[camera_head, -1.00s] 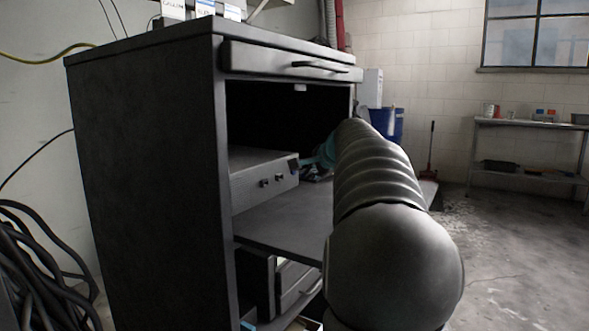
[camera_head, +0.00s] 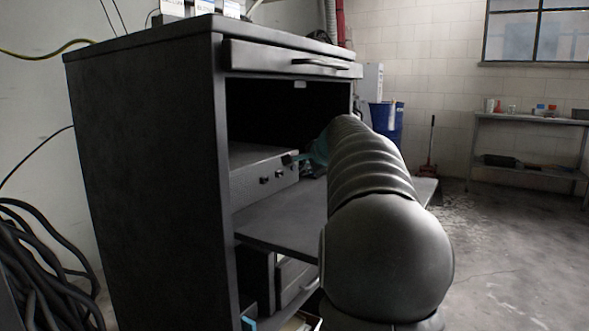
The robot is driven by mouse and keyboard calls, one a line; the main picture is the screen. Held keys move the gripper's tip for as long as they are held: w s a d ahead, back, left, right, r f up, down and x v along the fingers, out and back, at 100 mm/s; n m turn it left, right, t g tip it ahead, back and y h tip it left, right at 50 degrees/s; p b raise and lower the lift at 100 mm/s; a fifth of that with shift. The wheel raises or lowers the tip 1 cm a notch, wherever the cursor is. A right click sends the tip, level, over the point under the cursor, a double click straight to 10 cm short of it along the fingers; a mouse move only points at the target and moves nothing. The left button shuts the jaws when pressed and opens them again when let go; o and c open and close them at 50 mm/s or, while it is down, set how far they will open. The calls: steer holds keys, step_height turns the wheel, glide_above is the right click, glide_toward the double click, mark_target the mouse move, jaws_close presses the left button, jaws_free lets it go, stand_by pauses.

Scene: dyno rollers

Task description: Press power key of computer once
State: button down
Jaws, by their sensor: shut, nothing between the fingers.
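The computer (camera_head: 250,160) is a grey metal box on the middle shelf inside the dark cabinet. I cannot tell whether the tip touches the face. My grey ribbed arm hides most of the gripper's right side.
The cabinet (camera_head: 143,175) has a drawer (camera_head: 275,59) just above the opening. A pull-out shelf (camera_head: 285,215) lies below my arm. A blue barrel (camera_head: 386,123) and a metal table (camera_head: 530,121) stand farther back. The floor at right is clear.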

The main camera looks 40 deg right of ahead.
mark_target(319, 185)
stand_by(0.8)
steer(key=shift+w+a+p, duration=0.2)
steer(key=shift+w+p, duration=0.1)
steer(key=shift+w, duration=0.1)
steer(key=shift+w+a, duration=0.1)
steer(key=shift+w, duration=0.25)
stand_by(0.6)
steer(key=shift+s, duration=0.15)
steer(key=shift+s+d, duration=0.25)
steer(key=shift+s, duration=0.35)
stand_by(0.3)
steer(key=shift+s+d+b, duration=0.25)
steer(key=shift+s+b, duration=0.05)
steer(key=shift+s, duration=0.3)
steer(key=shift+s+d+b, duration=0.25)
steer(key=shift+s+d, duration=0.05)
steer(key=shift+s, duration=0.3)
steer(key=shift+s+d+b, duration=0.25)
steer(key=shift+s+b, duration=0.05)
steer(key=shift+s, duration=0.3)
steer(key=shift+s+d, duration=0.15)
steer(key=shift+s, duration=0.4)
steer(key=shift+r, duration=0.1)
